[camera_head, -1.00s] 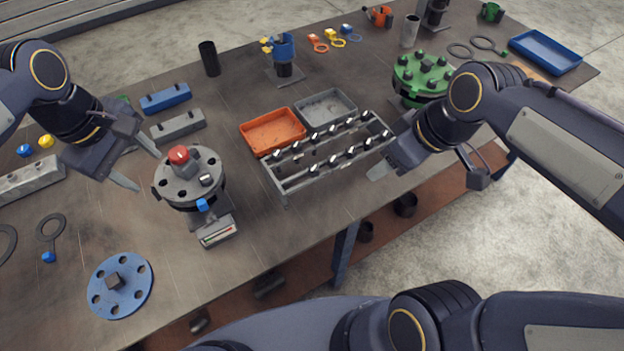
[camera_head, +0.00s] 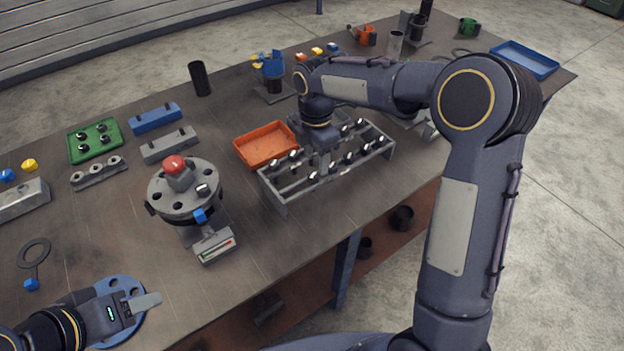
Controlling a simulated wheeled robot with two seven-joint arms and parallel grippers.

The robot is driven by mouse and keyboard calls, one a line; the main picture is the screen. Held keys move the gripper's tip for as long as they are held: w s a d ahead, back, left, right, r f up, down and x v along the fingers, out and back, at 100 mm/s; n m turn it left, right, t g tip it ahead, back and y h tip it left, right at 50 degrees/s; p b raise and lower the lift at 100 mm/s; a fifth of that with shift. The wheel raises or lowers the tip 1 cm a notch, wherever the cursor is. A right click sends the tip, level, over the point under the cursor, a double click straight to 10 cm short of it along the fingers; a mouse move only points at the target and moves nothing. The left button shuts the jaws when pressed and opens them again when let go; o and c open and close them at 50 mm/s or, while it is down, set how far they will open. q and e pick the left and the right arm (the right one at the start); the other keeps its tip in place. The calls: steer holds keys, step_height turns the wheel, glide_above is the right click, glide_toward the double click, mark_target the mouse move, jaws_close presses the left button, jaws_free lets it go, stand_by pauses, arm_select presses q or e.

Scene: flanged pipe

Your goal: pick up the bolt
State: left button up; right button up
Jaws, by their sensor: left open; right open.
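Several bolts with pale round heads sit in two rows along a grey rack (camera_head: 283,208); one bolt (camera_head: 350,158) is in the front row. My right gripper (camera_head: 322,168) is open and points down over the middle of the rack, among the bolts. Its forearm and fingers hide part of the back row, and I cannot tell whether a bolt lies between the fingers. My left gripper (camera_head: 142,302) is open and empty at the lower left, above the blue flange disc (camera_head: 127,284), which it partly covers.
A grey flange with a red-topped part (camera_head: 176,202) stands left of the rack. An orange tray (camera_head: 262,157) lies behind the rack.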

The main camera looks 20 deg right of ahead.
mark_target(313, 175)
steer(key=f, duration=0.3)
steer(key=shift+s+a+f+p, duration=0.3)
steer(key=shift+a, duration=0.1)
steer(key=shift+f, duration=0.35)
steer(key=shift+c, duration=0.3)
steer(key=shift+r, duration=0.1)
jaws_close()
